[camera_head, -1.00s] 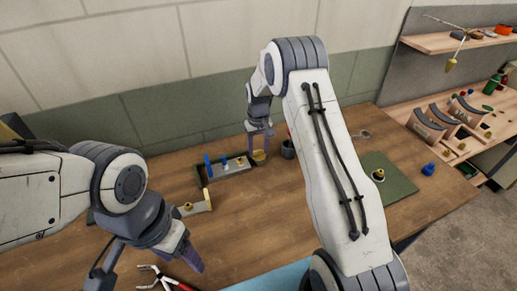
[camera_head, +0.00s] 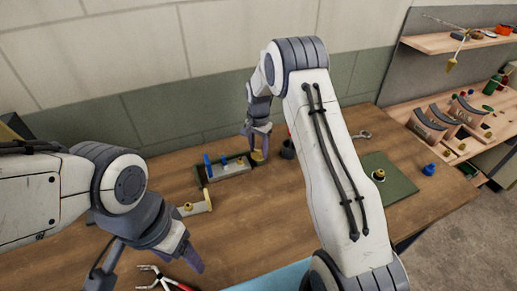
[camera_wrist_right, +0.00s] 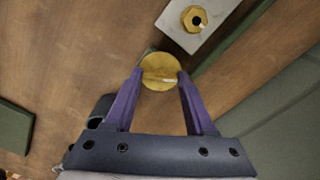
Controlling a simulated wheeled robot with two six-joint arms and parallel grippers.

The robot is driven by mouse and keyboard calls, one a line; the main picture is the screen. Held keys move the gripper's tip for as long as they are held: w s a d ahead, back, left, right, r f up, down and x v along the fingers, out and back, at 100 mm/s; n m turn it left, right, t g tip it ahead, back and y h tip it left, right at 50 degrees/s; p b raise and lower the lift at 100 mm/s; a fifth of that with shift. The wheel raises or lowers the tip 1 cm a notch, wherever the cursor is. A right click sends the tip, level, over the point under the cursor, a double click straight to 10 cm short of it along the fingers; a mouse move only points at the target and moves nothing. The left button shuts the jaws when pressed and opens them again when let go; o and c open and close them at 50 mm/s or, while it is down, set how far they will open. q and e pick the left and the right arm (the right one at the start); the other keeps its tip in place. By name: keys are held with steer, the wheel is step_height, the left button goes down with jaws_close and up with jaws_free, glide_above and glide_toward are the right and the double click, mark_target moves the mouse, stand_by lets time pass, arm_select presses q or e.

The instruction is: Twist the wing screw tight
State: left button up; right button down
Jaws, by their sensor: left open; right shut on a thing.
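My right gripper (camera_head: 258,146) points down at the back of the table and is shut on a round brass piece (camera_head: 259,156), which I take to be the wing screw. In the right wrist view the brass piece (camera_wrist_right: 160,72) sits between the two purple fingertips (camera_wrist_right: 158,80), with a ridge across its top. Whether it sits in a hole is hidden beneath it. My left gripper (camera_head: 191,256) is open and empty over the front left of the table.
A grey block with a blue clamp (camera_head: 208,161) stands just left of the right gripper. A second brass fitting (camera_wrist_right: 194,19) shows on a pale block. Red-handled pliers (camera_head: 160,279) lie in front. A green mat (camera_head: 395,181) lies right.

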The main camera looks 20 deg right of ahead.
steer(key=m, duration=0.6)
steer(key=shift+w+d+r+m, duration=0.1)
steer(key=shift+w+m, duration=0.05)
steer(key=shift+m, duration=0.15)
stand_by(0.3)
steer(key=shift+c, duration=1.2)
jaws_free()
step_height(320, 180, up, 10)
steer(key=b, duration=0.1)
steer(key=shift+r+b, duration=0.2)
steer(key=shift+b, duration=0.2)
